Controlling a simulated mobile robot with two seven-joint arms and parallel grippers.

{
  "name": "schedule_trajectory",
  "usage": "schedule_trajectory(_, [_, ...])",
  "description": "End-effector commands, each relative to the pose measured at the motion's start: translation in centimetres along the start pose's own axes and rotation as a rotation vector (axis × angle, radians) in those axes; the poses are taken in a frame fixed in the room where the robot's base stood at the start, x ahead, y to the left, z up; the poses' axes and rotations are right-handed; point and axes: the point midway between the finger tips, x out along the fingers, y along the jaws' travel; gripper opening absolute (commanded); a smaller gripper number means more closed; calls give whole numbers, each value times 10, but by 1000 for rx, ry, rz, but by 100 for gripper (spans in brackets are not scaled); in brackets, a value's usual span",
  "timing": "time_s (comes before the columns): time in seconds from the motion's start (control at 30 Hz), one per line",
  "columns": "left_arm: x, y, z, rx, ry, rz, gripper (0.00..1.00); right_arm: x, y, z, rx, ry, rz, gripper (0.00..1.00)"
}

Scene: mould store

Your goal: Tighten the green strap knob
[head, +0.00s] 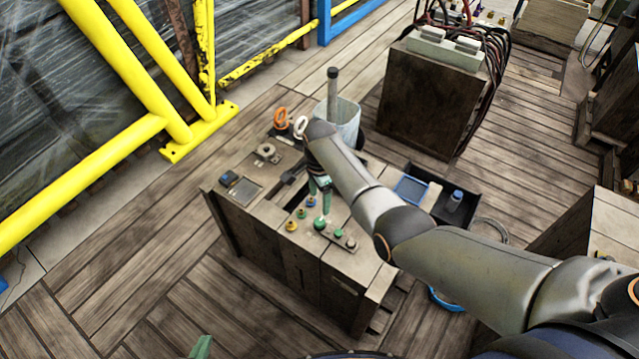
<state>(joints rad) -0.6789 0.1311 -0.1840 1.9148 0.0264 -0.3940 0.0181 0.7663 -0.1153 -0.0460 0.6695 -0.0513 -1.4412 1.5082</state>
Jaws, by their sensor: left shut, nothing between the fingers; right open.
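A green knob (320,224) stands on the top of the wooden bench (270,215), near its front middle. My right gripper (322,194), with green fingers, is directly above and behind this knob, pointing down. It is open; a gap between its fingertips and the knob is hard to judge. Part of the bench top behind it is hidden by my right arm. My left gripper (201,347) shows only as a green tip at the bottom edge, shut and empty, well away from the bench.
Orange rings (281,117) and a pale bin (345,118) stand behind. A black tray (430,193) is at the right. A yellow frame (120,75) is at the left. Floor in front of the bench is clear.

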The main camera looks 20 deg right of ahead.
Motion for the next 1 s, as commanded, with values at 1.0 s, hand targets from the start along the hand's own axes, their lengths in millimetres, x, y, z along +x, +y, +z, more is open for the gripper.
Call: schedule_trajectory(1.0, [-4, 0, -7, 1, 3, -1, 0, -23, 0, 0, -1, 0, 1, 69])
